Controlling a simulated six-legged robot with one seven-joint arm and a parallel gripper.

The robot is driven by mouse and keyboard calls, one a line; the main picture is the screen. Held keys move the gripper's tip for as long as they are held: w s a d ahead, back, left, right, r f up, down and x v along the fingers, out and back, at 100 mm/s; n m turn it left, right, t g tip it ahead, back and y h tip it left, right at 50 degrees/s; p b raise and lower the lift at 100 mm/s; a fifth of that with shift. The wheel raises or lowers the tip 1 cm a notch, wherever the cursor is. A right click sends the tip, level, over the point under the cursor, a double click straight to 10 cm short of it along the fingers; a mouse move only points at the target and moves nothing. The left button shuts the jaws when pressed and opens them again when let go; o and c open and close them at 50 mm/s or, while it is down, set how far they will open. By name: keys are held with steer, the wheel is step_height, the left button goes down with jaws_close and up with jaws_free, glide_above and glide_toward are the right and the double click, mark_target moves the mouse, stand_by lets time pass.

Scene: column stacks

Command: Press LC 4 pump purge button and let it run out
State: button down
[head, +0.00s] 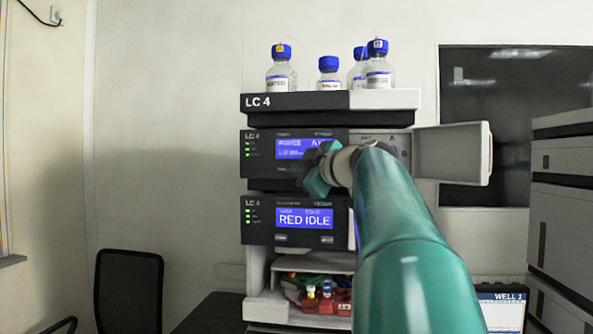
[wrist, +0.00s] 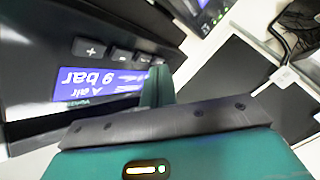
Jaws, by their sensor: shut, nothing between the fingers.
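The LC 4 stack stands in the middle of the head view. Its upper module (head: 259,170), apparently the pump, has a blue display (head: 288,149) partly hidden by my gripper. In the wrist view this display (wrist: 95,82) appears upside down, reading "A air" and "9 bar". A row of dark buttons (wrist: 121,54) runs beside it, including a plus. My gripper (head: 318,178) is shut and empty at the module's front. In the wrist view its fingers (wrist: 158,84) reach the end of the button row. The purge button cannot be identified, and contact cannot be judged.
A lower module's display (head: 304,219) reads "RED IDLE". Several blue-capped bottles (head: 329,75) stand in the top tray (head: 375,99). An open door (head: 452,153) sticks out right of the upper module. A black chair (head: 130,285) is at left.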

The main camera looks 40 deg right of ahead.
steer(key=s+a, duration=0.1)
steer(key=a, duration=0.1)
steer(key=s+a, duration=0.2)
stand_by(0.6)
stand_by(0.7)
steer(key=s+a+f+m+g+y, duration=0.2)
steer(key=a+f+m+g+y, duration=0.3)
steer(key=a+f, duration=1.7)
steer(key=s+a+f+m+g+h, duration=0.1)
steer(key=s+a+f+g, duration=0.1)
steer(key=s+f, duration=0.2)
steer(key=s+a+f+m+g+h, duration=0.1)
steer(key=s+a+f+g, duration=0.1)
steer(key=f, duration=0.8)
steer(key=s+a+f+m+g+h, duration=0.1)
steer(key=s+a+f+g, duration=0.1)
steer(key=s+a+f, duration=0.2)
step_height(320, 180, down, 4)
steer(key=s, duration=0.2)
steer(key=shift+s+r, duration=0.2)
steer(key=shift+s, duration=0.1)
